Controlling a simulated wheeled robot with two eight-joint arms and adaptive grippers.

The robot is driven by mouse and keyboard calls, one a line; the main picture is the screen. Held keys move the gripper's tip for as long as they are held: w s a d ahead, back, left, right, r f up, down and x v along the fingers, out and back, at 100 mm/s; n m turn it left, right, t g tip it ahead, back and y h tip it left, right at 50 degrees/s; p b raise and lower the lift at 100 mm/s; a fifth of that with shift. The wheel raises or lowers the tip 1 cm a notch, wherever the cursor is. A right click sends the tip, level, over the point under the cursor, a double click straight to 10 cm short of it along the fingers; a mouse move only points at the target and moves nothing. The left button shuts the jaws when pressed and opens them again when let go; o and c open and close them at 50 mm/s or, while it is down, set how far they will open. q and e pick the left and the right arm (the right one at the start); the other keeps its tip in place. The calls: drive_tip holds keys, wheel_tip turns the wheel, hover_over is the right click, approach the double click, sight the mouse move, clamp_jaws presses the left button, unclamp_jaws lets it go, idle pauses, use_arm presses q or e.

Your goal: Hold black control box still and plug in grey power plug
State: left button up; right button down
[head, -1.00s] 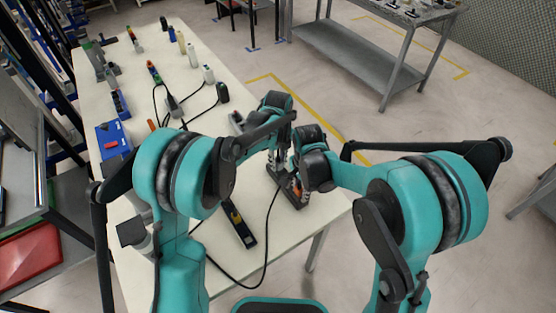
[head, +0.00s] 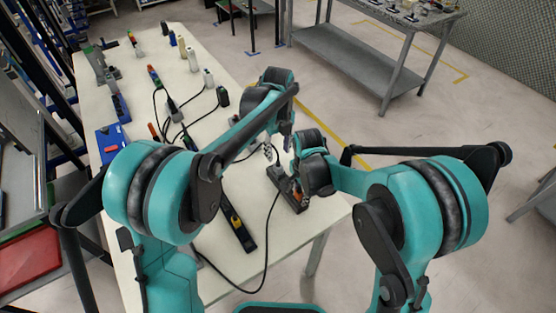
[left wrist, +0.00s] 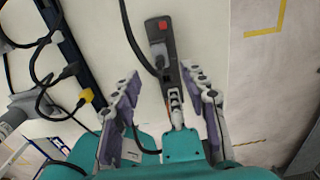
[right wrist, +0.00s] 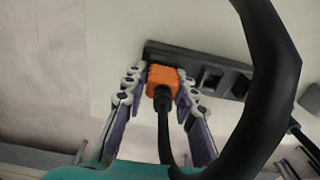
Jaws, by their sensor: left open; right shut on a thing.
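The black control box (head: 300,207) lies near the table's right edge. In the left wrist view it (left wrist: 156,38) carries a red switch. A dark grey plug (left wrist: 158,66) with a black cable sits on its face; how deep it is seated I cannot tell. My right gripper (head: 298,184) is shut on an orange plug (right wrist: 161,76) at the box (right wrist: 230,70), with empty sockets showing beside it in the right wrist view. My left gripper (head: 271,153) is open and empty, above the box and plug; its fingers are spread wide in the left wrist view (left wrist: 162,72).
A long black strip with a yellow plug (head: 237,222) lies left of the box. Black cables loop over the table, one thick one (right wrist: 278,80) close to the right wrist camera. Blue bins, tools and bottles (head: 192,60) stand further back. A grey cart (head: 370,60) stands beyond.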

use_arm(q)
drive_tip(key=shift+r, duration=1.75)
use_arm(e)
drive_tip(key=c, duration=1.1)
unclamp_jaws()
drive_tip(key=shift+c, duration=0.2)
